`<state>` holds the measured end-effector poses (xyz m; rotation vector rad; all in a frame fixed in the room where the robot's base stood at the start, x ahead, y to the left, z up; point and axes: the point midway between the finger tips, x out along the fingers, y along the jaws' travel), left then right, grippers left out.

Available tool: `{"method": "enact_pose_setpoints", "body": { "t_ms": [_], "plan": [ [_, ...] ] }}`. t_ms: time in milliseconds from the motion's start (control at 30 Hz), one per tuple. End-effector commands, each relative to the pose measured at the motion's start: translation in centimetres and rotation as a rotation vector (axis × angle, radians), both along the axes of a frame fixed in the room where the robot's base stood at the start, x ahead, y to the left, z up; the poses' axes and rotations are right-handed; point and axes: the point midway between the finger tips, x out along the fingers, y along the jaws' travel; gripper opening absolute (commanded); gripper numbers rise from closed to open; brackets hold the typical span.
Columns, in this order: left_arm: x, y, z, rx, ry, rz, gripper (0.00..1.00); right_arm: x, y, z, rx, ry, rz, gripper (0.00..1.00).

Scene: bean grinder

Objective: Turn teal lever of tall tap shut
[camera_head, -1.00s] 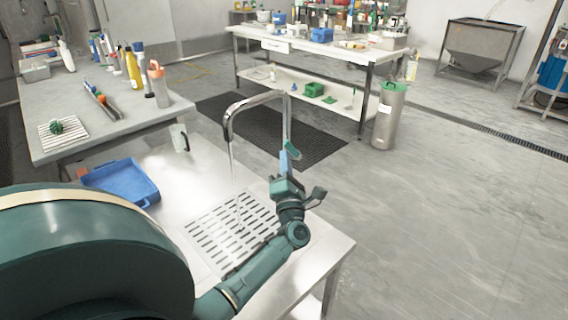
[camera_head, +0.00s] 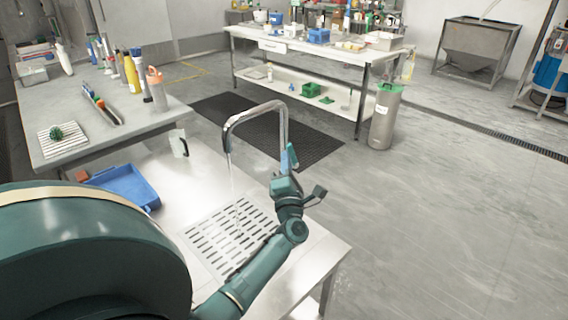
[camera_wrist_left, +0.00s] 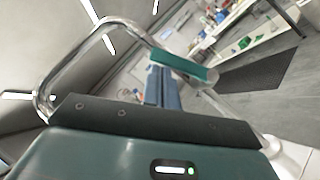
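The tall chrome tap (camera_head: 283,125) stands at the right side of the metal sink table. Its teal lever (camera_head: 293,153) is on the right of the upright pipe; it also shows in the left wrist view (camera_wrist_left: 184,67). A thin stream of water (camera_head: 233,185) falls from the spout towards the slotted drain. My left gripper (camera_head: 285,160) is at the lever, with its blue fingers together. In the left wrist view the fingertips (camera_wrist_left: 160,72) are right by the lever's underside; whether they touch is unclear. My right gripper is not in view.
The slotted drain (camera_head: 205,236) lies below the spout. A side table (camera_head: 62,148) holds bottles. A steel canister (camera_head: 384,118) stands on the floor. The floor at right is clear.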

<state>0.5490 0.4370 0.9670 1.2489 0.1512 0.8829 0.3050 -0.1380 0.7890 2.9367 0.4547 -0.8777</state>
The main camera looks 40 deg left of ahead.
Motion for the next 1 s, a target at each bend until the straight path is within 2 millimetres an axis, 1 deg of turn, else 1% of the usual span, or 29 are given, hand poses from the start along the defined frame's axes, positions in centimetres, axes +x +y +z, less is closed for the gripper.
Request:
{"method": "enact_pose_setpoints", "body": {
  "t_ms": [200,500,733,1000],
  "plan": [
    [0.9,0.0,1.0,-0.001,-0.006,0.003,0.00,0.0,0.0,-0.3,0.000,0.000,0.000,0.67],
    [1.8,-0.1,1.6,-0.001,-0.003,0.002,0.00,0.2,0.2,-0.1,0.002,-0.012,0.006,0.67],
    [2.1,-0.1,1.8,0.000,-0.003,0.002,0.00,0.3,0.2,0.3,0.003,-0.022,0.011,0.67],
    [2.2,-0.2,1.9,0.000,-0.004,0.000,0.00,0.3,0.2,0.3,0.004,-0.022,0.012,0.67]
  ]
}}
